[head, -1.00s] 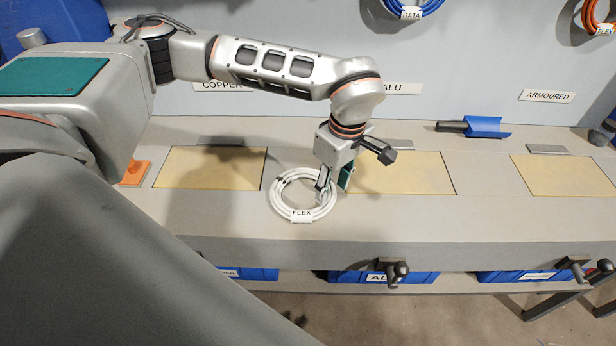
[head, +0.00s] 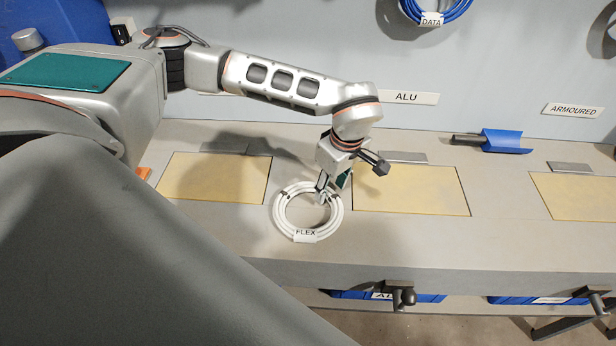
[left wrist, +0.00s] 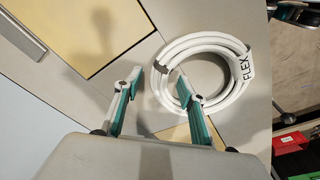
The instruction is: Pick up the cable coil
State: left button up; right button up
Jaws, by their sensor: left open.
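The cable coil (head: 279,214) is a white ring with a FLEX tag, lying flat on the grey bench in the head view. It also shows in the left wrist view (left wrist: 205,39), at right of centre. My left gripper (head: 329,190) is over the coil's far right part, pointing down. In the left wrist view the left gripper (left wrist: 157,76) is open, with one finger outside the ring and the other over its inner edge; the near band appears between them. Whether the fingers touch the coil I cannot tell. My right gripper is not in view.
Yellow panels (head: 410,191) are set into the bench on both sides of the coil. A blue scoop-like tool (head: 505,141) lies at the back right. A blue data coil (head: 440,12) hangs on the wall. The bench in front of the coil is clear.

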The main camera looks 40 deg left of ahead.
pick_arm(q)
jog(key=shift+f, duration=0.7)
grip_shut()
jog(key=shift+r, duration=0.1)
notch_tip(320, 180, up, 20)
